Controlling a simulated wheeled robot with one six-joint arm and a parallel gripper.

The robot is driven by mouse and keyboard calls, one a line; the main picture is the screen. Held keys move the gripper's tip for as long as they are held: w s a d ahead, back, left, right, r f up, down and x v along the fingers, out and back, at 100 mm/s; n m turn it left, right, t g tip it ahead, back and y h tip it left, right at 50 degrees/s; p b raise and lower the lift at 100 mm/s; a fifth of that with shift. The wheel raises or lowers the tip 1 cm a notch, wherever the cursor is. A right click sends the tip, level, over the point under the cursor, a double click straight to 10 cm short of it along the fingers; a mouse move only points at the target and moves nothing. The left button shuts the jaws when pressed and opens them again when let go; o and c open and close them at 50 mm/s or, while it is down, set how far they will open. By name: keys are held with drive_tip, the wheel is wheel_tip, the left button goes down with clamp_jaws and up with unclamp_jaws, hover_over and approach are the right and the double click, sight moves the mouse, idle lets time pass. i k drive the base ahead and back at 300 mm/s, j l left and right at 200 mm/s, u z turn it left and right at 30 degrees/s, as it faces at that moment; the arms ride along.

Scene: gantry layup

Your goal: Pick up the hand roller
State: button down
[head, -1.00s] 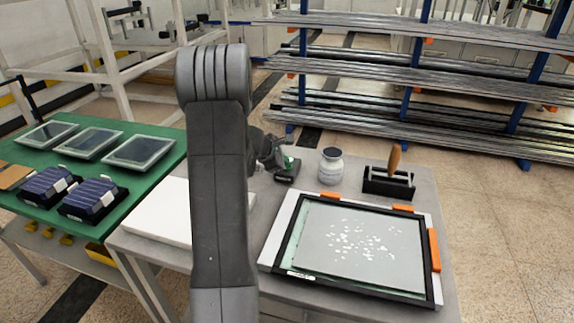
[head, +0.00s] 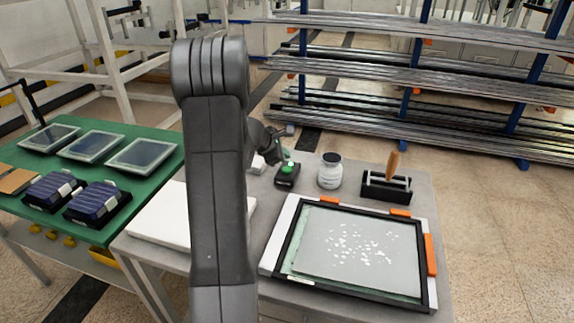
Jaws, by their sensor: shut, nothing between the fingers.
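The hand roller (head: 393,161) stands in a black holder (head: 386,188) at the back right of the grey table. Its wooden handle points up and leans slightly right. My gripper (head: 290,131) shows only in part behind my arm. It is shut and empty, above the back edge of the table, well left of the roller and apart from it.
A white jar (head: 330,171) and a small black device with a green top (head: 287,175) stand between my gripper and the roller holder. A black-framed panel (head: 355,248) with orange clamps lies in front.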

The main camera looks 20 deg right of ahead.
sight(393, 158)
drive_tip(key=z, duration=1.75)
